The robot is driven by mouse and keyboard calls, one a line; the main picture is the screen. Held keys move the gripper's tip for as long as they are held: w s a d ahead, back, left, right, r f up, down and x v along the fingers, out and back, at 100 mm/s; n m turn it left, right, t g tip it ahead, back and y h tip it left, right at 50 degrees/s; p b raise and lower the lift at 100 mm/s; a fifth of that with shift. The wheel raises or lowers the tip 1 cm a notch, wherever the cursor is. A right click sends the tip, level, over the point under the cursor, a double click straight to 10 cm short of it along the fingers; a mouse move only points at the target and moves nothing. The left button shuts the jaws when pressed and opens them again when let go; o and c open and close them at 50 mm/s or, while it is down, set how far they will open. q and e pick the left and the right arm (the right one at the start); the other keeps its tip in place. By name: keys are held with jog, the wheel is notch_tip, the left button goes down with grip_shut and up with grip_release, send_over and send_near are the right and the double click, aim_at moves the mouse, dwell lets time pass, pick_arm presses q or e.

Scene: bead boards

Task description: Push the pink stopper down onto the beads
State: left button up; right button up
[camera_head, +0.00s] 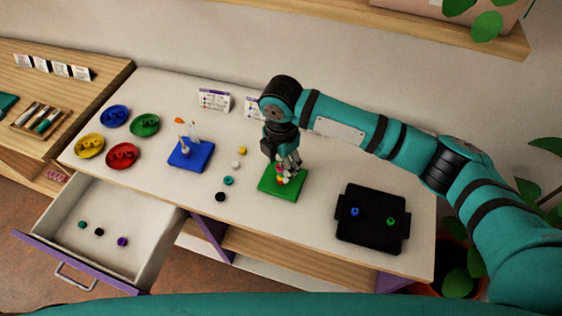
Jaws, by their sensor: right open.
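The green board (268,186) lies on the white table, right of the middle. A small stack of beads (280,180) stands on it, with yellow and red showing. A bit of pink, likely the pink stopper (279,169), shows at the top of the stack, between the fingers. My right gripper (288,166) points down over the green board, its open fingers around or just beside the top of the stack. The fingers hide much of the stack, so I cannot tell whether the stopper touches the beads or the fingers. My left gripper is out of view.
A blue board (200,158) with pegs stands to the left. Loose beads (228,181) lie between the boards. Coloured bowls (122,156) sit at the left. A black tray (372,232) with two beads is at the right. An open drawer (150,225) juts out at front left.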

notch_tip(320, 180, up, 12)
dwell(0.6)
dwell(0.7)
